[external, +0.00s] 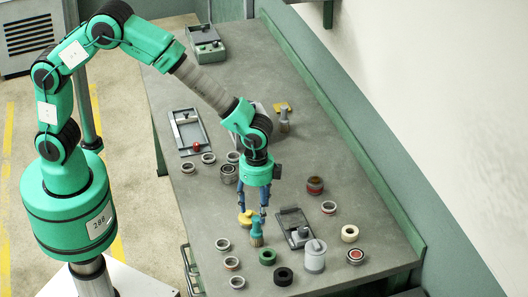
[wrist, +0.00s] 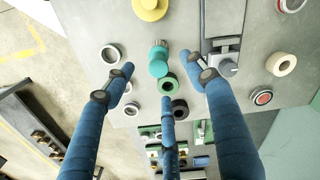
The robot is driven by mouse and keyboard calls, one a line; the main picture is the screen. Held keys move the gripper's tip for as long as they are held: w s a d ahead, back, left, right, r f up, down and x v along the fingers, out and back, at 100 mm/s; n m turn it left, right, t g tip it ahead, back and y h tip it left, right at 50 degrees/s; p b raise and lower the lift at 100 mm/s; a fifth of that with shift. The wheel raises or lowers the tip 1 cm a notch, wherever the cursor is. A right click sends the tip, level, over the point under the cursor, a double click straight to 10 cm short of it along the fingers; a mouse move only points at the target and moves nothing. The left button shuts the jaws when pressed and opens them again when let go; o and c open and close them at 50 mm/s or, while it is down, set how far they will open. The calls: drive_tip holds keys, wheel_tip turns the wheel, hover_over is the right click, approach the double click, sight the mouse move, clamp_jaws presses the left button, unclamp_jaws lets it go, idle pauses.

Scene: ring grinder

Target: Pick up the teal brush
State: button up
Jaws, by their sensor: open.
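The teal brush (external: 257,227) stands upright on the grey bench, its handle on top and tan bristles at the bottom. In the wrist view the teal brush (wrist: 158,63) shows from above, between my spread blue fingers. My gripper (external: 253,207) is open and empty, pointing down just above the brush. In the wrist view my gripper (wrist: 163,78) has its fingertips apart on both sides of the brush, with a third finger below it. I cannot tell how much height separates the fingertips from the brush.
A yellow-topped object (external: 246,217) stands close behind the brush. A green ring (external: 267,257), a black ring (external: 284,276), a grey canister (external: 315,258) and a dark tray (external: 293,219) lie close by. Several other rings are scattered around. The bench's far end is mostly clear.

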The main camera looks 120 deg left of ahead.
sight(256, 237)
wheel_tip(256, 237, down, 8)
drive_tip(key=shift+r+b, duration=0.25)
drive_tip(key=shift+b, duration=0.1)
drive_tip(key=shift+f, duration=0.1)
drive_tip(key=shift+s+f+b, duration=0.1)
drive_tip(key=shift+f+b, duration=0.3)
drive_tip(key=shift+f, duration=2.1)
drive_tip(key=shift+c, duration=0.5)
clamp_jaws()
